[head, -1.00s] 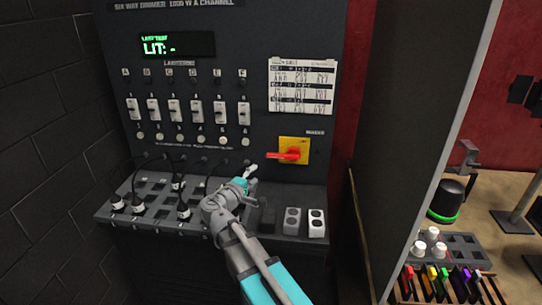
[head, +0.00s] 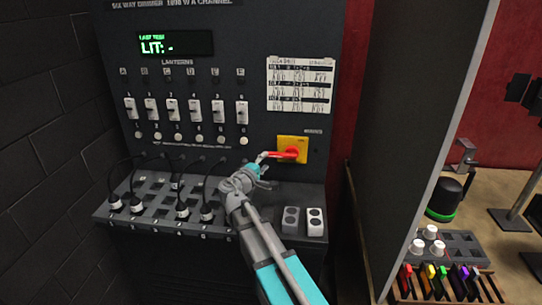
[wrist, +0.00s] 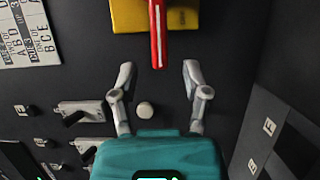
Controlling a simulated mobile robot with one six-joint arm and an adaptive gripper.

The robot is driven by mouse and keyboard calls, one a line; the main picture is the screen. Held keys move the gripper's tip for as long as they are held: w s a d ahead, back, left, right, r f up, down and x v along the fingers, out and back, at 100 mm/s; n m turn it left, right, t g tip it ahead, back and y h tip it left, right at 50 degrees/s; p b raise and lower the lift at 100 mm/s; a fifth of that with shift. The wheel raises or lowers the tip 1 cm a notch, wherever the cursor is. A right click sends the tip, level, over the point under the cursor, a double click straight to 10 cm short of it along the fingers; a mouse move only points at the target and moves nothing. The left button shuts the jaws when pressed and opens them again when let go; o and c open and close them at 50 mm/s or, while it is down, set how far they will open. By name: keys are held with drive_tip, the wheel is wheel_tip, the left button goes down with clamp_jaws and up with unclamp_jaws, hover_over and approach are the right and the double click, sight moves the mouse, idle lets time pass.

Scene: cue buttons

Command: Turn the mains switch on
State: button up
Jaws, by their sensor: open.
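The mains switch is a red handle (head: 284,155) on a yellow plate (head: 300,143), at the right of the dark dimmer panel. The handle lies level, with its end pointing left. In the wrist view the red handle (wrist: 158,35) hangs from the yellow plate (wrist: 185,14) at the top. My gripper (wrist: 157,78) is open and empty, and the handle's free end shows in line with the gap between the fingertips, just beyond them. In the head view my gripper (head: 263,157) is close to the handle's left end; whether it touches cannot be told.
Rows of white faders (head: 195,110) and round buttons (head: 199,138) are left of the switch. Plugs with black cables (head: 182,209) stand in the sloped ledge below. A dark partition (head: 400,130) stands to the right.

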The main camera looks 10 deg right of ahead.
sight(270, 156)
drive_tip(key=shift+x, duration=2.75)
clamp_jaws()
